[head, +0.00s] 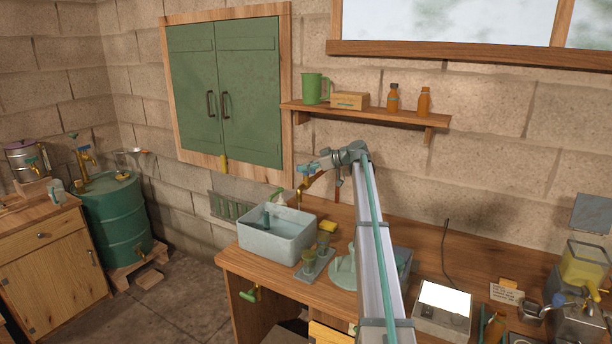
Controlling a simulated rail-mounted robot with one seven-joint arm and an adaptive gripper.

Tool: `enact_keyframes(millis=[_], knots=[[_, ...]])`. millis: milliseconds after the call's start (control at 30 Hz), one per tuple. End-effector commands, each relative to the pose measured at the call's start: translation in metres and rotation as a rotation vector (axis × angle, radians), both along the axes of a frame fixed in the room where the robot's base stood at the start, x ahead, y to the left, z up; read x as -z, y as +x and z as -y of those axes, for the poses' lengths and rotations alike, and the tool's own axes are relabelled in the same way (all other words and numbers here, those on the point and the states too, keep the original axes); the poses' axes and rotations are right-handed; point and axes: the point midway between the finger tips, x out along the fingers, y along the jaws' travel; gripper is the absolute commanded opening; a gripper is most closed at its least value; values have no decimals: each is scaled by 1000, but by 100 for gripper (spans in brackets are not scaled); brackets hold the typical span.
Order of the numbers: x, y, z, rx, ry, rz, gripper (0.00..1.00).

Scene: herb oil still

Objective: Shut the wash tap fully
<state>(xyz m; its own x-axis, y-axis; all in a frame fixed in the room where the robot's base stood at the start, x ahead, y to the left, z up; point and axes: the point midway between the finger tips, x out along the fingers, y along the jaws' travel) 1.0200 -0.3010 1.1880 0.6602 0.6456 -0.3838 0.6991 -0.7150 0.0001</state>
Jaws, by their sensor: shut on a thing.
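The wash tap (300,187) is a brass tap on the back wall, its spout hanging over the right rear of the grey wash basin (262,245). My gripper (307,169) is at the top of the tap, reached from the right by my arm. It is shut on the tap's handle, which is mostly hidden by the fingers. The handle's exact angle is too small to tell. I cannot make out whether water runs from the spout.
A yellow sponge (327,226) and a rack with small jars (315,262) stand right of the basin. A shelf (365,113) with a green jug (313,89) and bottles is above. A green cabinet (226,95) hangs at left. My arm crosses over the bench.

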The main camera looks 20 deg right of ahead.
Motion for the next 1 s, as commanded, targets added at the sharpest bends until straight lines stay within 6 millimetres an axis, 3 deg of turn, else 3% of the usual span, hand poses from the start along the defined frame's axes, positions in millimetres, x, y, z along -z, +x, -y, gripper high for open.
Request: enact_keyframes(millis=[33, 300, 633, 667, 800, 1000], knots=[[8, -3, -2, 31, -1, 1, 0], [3, -1, 0, 161, 1, 1, 0], [0, 0, 1, 174, 1, -1, 0], [0, 0, 1, 174, 1, -1, 16], [0, 0, 1, 173, 1, 0, 39], [0, 0, 0, 171, 1, 1, 39]])
